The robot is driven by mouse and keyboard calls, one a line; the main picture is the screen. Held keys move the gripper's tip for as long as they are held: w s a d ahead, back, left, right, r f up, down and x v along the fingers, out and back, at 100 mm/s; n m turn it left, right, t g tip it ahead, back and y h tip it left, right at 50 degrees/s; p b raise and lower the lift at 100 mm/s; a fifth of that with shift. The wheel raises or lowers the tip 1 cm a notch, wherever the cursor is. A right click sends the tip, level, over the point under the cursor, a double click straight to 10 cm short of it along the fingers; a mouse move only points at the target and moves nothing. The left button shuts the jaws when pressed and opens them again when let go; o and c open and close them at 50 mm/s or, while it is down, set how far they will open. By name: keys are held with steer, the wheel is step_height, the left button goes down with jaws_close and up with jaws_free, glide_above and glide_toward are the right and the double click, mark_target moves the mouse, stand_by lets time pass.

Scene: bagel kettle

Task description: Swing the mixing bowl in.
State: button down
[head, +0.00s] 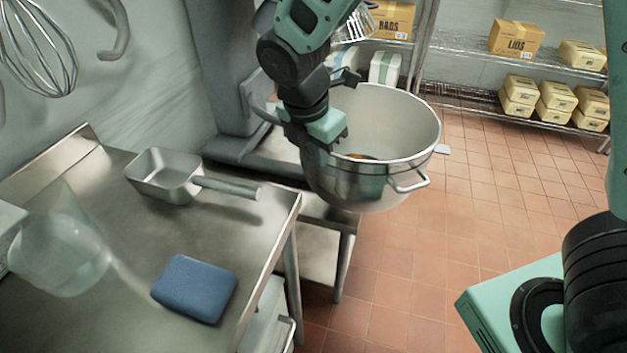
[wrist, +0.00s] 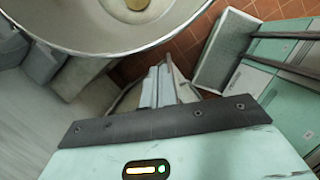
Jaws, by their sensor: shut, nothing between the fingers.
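The mixing bowl (head: 405,125) is a large steel bowl beside the grey mixer column (head: 222,75), out over the tiled floor. A loop handle (head: 410,183) stands out on its near right side. Its rim (wrist: 110,50) crosses the upper left of the wrist view. My gripper (head: 325,148) is at the bowl's near left rim in the head view. In the wrist view its fingers (wrist: 163,86) are together, empty, and just beyond the rim. Whether they touch the bowl is unclear.
A steel table (head: 130,235) at left holds a steel scoop (head: 170,175), a blue sponge (head: 195,288) and a clear container (head: 60,245). A whisk (head: 40,50) hangs above. Wire shelves with boxes (head: 515,38) stand behind. The tiled floor (head: 480,200) at right is open.

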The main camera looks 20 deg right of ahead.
mark_target(327, 181)
steer(key=x, duration=0.9)
steer(key=shift+s, duration=0.1)
steer(key=shift+d+f, duration=0.1)
steer(key=shift+f, duration=0.1)
steer(key=shift+d, duration=0.15)
